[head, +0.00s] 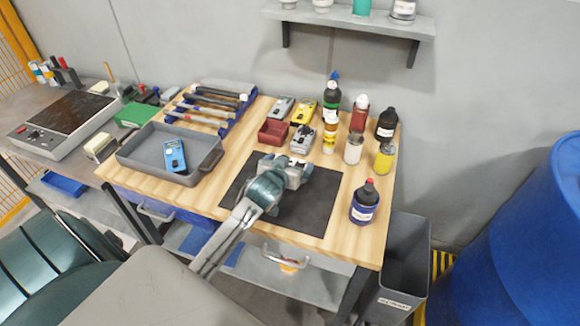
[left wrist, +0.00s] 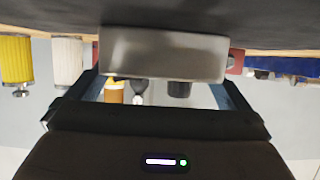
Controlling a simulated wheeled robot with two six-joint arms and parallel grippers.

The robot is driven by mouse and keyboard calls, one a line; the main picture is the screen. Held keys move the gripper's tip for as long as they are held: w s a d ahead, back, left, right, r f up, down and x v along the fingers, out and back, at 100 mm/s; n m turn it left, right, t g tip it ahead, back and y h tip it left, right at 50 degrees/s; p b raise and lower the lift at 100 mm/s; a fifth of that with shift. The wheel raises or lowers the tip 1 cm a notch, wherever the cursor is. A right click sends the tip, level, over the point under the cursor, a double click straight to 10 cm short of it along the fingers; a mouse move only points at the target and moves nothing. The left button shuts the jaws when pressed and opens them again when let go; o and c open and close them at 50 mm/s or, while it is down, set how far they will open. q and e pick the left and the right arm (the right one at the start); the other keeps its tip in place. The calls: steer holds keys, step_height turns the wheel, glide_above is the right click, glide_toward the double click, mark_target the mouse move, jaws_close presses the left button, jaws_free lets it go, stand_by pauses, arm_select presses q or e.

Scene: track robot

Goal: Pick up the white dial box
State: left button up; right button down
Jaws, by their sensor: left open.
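In the left wrist view the fingers (left wrist: 160,92) are spread, one to each side of the box, with gaps. Whether the box lies fully between the fingertips is unclear. My right gripper is not in view.
Behind the gripper stand a grey device (head: 302,139), a yellow device (head: 303,112) and a red bin (head: 273,132). Several bottles and cans are to the right, including a blue bottle (head: 365,202). A grey tray (head: 142,168) holds a blue device (head: 174,155). The mat's right part is clear.

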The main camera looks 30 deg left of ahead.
arm_select(q)
steer(key=shift+s, duration=0.1)
steer(key=c, duration=0.7)
steer(key=shift+c, duration=0.3)
steer(key=shift+r, duration=0.15)
